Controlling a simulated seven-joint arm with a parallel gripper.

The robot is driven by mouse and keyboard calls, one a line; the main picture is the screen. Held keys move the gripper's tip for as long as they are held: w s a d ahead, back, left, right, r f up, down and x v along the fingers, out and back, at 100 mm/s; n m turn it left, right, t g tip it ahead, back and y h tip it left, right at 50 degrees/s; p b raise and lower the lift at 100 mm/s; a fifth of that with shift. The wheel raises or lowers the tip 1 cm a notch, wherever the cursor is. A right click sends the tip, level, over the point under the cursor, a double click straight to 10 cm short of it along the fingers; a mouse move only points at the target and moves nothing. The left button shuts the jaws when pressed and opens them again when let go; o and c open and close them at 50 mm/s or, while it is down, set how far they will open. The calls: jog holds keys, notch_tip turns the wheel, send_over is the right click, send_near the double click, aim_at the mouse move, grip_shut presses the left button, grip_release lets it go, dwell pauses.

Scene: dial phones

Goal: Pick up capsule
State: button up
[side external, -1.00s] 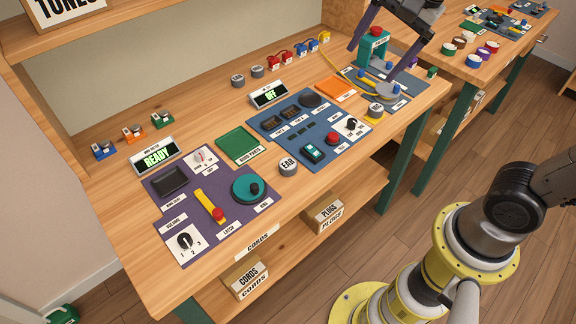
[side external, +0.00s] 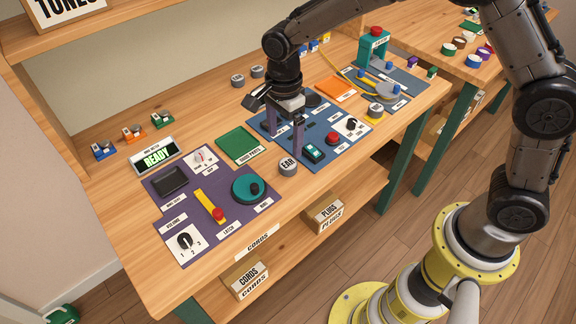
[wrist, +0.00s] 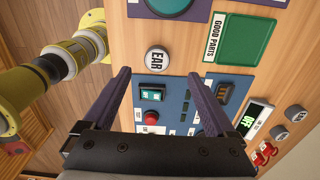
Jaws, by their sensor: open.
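A grey round capsule marked EAR (side external: 288,167) sits on bare wood at the front edge of the blue panel. It shows in the wrist view (wrist: 157,59), between the lines of the fingers and just past their tips. My gripper (side external: 284,144) is open and empty above the blue panel, one finger close behind the EAR capsule in the side view. In the wrist view its two purple fingers (wrist: 160,76) stand wide apart. More grey capsules stand at the back of the bench (side external: 237,80) (side external: 257,72), and another (side external: 375,110) is by the right-hand panel.
The blue panel (side external: 322,124) carries a teal-green switch (side external: 312,152), a red button (side external: 332,138) and a black knob (side external: 351,124). A green GOOD PARTS tray (side external: 238,141) and a purple panel (side external: 160,209) lie to the left. Bare wood is free along the front edge.

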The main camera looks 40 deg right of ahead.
aim_at(288, 163)
notch_tip(288, 163, down, 3)
jog(key=shift+s+d+f, duration=0.15)
jog(key=shift+f, duration=1.2)
jog(key=shift+s+d+f, duration=0.1)
jog(key=shift+f, duration=1.2)
jog(key=shift+c, duration=0.2)
grip_shut()
